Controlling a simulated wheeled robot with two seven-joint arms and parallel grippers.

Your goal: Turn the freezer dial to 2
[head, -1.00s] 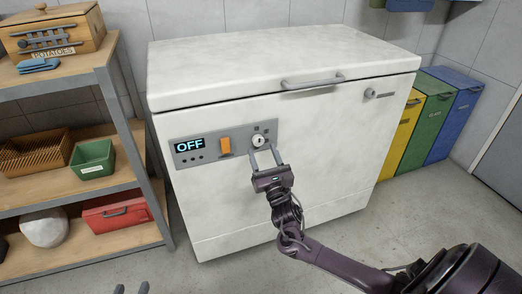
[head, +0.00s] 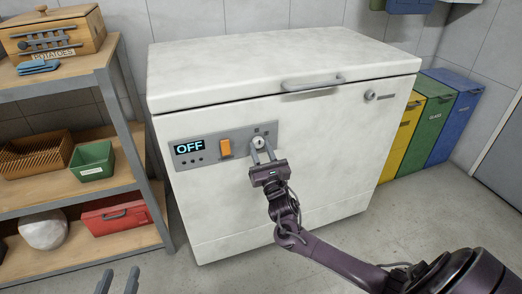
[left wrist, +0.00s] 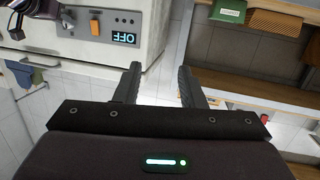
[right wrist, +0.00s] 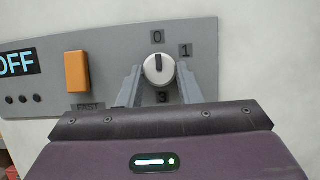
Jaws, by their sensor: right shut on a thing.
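The white chest freezer (head: 330,170) has a grey control panel (head: 222,134) on its front. The dial (right wrist: 158,69) is a round pale knob with a dark pointer mark; in the right wrist view the mark points up, close to the 0. The labels 0, 1 and 3 show around it; a 2 is not visible. My right gripper (right wrist: 160,88) is shut on the dial, a finger at each side; in the head view the dial (head: 258,142) is partly covered by its fingers. My left gripper (left wrist: 157,88) is open and empty, low in front of the freezer.
The panel also carries an orange switch (right wrist: 77,71) and a display (head: 189,146) reading OFF. A shelf unit (head: 129,115) with boxes and trays stands left of the freezer. Coloured bins (head: 437,120) stand to the right. The floor in front is clear.

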